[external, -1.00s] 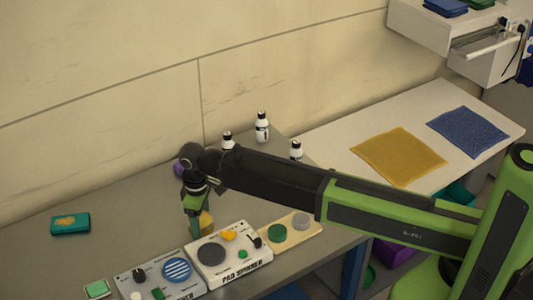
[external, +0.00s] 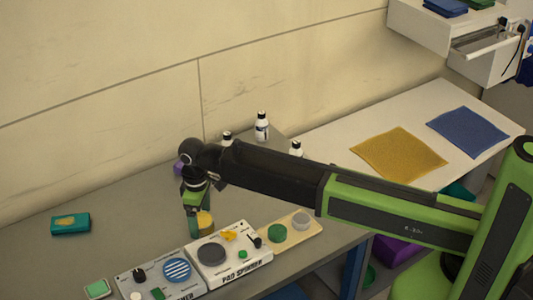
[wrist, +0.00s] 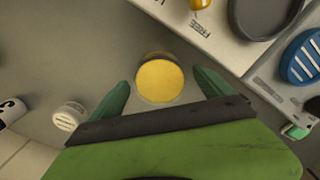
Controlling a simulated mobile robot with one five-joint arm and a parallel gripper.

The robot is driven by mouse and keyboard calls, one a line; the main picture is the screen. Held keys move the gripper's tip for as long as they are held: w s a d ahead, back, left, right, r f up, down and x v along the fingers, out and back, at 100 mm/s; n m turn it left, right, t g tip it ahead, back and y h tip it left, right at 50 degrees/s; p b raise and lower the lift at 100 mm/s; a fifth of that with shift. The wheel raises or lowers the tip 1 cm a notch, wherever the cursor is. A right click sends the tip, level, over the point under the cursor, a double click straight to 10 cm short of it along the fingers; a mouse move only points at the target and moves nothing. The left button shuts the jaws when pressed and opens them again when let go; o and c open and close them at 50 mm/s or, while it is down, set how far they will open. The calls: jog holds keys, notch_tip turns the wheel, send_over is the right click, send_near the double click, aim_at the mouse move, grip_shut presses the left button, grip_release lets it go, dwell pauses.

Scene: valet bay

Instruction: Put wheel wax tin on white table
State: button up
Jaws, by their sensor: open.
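A round yellow-topped tin (external: 206,222), likely the wheel wax tin, stands on the grey bench just behind the pad spinner box. In the wrist view the yellow tin (wrist: 160,80) lies between the two green fingers, with gaps at both sides. My gripper (external: 195,222) points down beside it in the external view, open and empty; it also shows in the wrist view (wrist: 162,78). The white table (external: 350,125) is at the right, beyond the bench, with bare surface on its near left part.
The pad spinner box (external: 230,254) stands close in front of the tin. Several small bottles (external: 262,127) stand behind my arm. A teal box (external: 70,223) lies at the left. A yellow cloth (external: 398,155) and a blue cloth (external: 467,131) lie on the white table.

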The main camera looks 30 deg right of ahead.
aim_at(200, 219)
notch_tip(200, 219, up, 11)
jog(key=p, duration=0.9)
jog(key=shift+p, duration=0.35)
jog(key=shift+f, duration=0.1)
jog(key=s+d+m, duration=0.2)
jog(key=d+m, duration=0.1)
jog(key=d, duration=1.6)
jog(key=shift+s+d+m, duration=0.25)
jog(key=shift+d+m, duration=0.15)
jog(key=s+d+m, duration=0.1)
jog(key=s+d, duration=0.2)
jog(key=d, duration=0.3)
jog(key=s+d+m, duration=0.2)
jog(key=s+d, duration=0.1)
jog(key=d, duration=0.4)
jog(key=s+d+m, duration=0.2)
jog(key=s+d, duration=0.1)
jog(key=d, duration=0.4)
jog(key=shift+d, duration=0.15)
jog(key=shift+w, duration=0.2)
jog(key=shift+c, duration=1.2)
